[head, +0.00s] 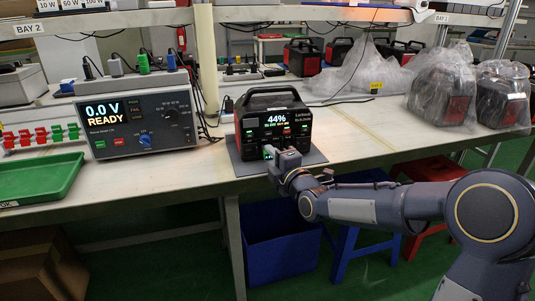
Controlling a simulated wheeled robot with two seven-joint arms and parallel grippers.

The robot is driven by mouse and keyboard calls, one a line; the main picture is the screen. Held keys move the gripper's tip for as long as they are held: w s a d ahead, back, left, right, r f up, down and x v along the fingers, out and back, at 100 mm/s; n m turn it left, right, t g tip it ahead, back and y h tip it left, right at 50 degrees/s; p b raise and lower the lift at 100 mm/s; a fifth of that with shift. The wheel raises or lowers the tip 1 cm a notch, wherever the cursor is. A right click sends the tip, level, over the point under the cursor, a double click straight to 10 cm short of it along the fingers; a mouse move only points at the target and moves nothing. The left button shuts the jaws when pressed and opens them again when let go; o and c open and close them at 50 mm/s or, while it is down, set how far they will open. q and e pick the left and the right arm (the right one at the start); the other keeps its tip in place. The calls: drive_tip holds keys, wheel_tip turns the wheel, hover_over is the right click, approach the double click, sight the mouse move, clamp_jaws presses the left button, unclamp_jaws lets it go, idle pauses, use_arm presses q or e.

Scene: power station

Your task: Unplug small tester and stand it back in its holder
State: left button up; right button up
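The black power station (273,122) stands on a grey mat (243,168) near the bench's front edge, with its display reading 44%. A small green-lit spot (267,152) shows low on its front, just left of my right gripper; it may be the small tester's screen, but it is too small to be sure. My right gripper (280,157) is right at the lower front of the power station and hides part of it. Its fingers are too small and overlapped to show whether they are open or hold anything. I cannot clearly make out the tester's holder. My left gripper is out of view.
A green tray (38,178) lies at far left. Bagged power stations (443,92) stand at right. A blue bin (281,240) is under the bench. The bench right of the mat is clear.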

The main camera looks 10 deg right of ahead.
drive_tip(key=shift+s, duration=0.15)
clamp_jaws()
drive_tip(key=shift+a+b+v, duration=0.2)
drive_tip(key=shift+b+v, duration=0.3)
drive_tip(key=shift+v, duration=0.45)
drive_tip(key=shift+a+b+v, duration=0.2)
drive_tip(key=shift+b+v, duration=0.25)
drive_tip(key=shift+v, duration=0.45)
drive_tip(key=shift+s, duration=0.1)
drive_tip(key=shift+a+f, duration=0.1)
